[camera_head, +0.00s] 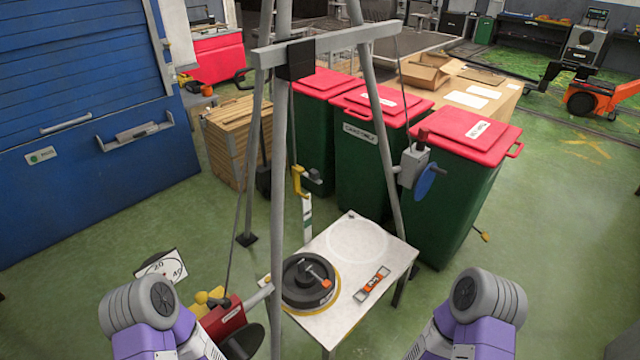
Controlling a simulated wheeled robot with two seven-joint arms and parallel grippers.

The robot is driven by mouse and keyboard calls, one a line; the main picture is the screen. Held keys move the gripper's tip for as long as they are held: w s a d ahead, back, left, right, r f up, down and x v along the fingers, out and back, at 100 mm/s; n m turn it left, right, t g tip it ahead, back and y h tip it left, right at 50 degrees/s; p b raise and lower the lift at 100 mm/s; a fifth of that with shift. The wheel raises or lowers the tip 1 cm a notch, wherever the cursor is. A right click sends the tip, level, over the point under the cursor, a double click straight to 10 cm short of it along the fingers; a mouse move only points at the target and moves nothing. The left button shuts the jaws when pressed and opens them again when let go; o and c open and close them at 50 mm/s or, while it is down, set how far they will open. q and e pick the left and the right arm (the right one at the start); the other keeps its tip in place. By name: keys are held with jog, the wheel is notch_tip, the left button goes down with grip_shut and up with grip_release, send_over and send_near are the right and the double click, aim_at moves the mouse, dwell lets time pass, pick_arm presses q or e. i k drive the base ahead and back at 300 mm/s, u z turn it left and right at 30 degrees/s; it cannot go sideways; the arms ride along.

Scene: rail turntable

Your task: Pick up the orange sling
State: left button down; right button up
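A small white table (340,245) stands in front of me. On its left part lies a black round turntable (296,292) with a yellowish rim. A small orange piece (318,276) lies across the top of the turntable; it may be the orange sling, but it is too small to tell. A flat grey item with an orange middle (373,284) lies on the table to the right of the turntable. Only parts of my two arms show, at the lower left and lower right. Neither gripper is in view.
A grey frame (361,110) with slanted legs stands around the table, its crossbar overhead. A grey winch box with a blue wheel (413,168) hangs on its right leg. Green bins with red lids (462,190) stand behind. A red device (222,318) is at lower left.

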aim_at(378, 277)
jog(key=z, duration=1.85)
jog(key=i, duration=1.65)
jog(key=u, duration=3.15)
jog(key=i, duration=0.5)
jog(key=u, duration=0.05)
